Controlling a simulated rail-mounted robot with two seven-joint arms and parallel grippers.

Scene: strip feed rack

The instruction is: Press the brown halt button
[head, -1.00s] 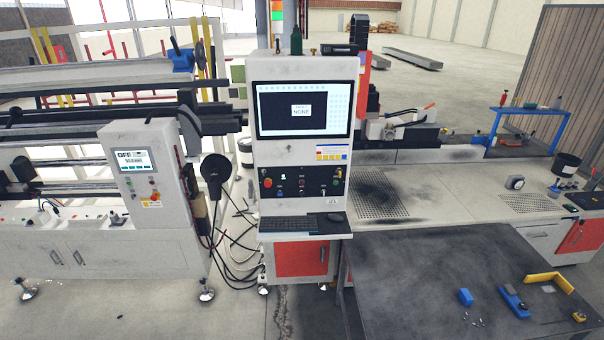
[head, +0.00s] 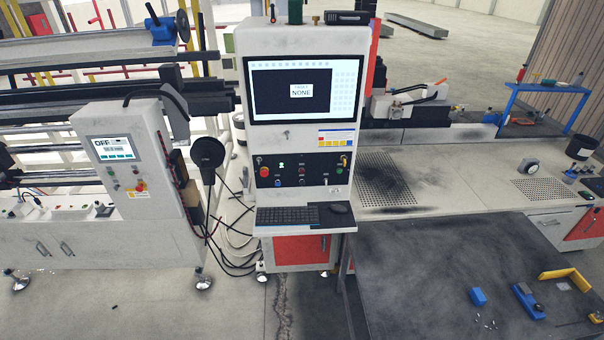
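A white control console (head: 246,90) stands in the middle, with a screen reading NONE. Its black button panel (head: 318,168) holds a large red button (head: 264,172) at the left, several small coloured buttons and a yellow-and-red control at the right. A second white cabinet (head: 152,135) at the left has a small screen reading OFF, with a red button (head: 140,186) and smaller buttons below it. At this size I cannot make out which button is brown. Neither of my grippers is in view.
A keyboard (head: 287,215) and mouse sit on a shelf below the panel. A dark table (head: 420,285) stands at front right, with blue and yellow items. Loose cables (head: 235,240) hang between cabinet and console. Bare floor lies in front of the left cabinet and console.

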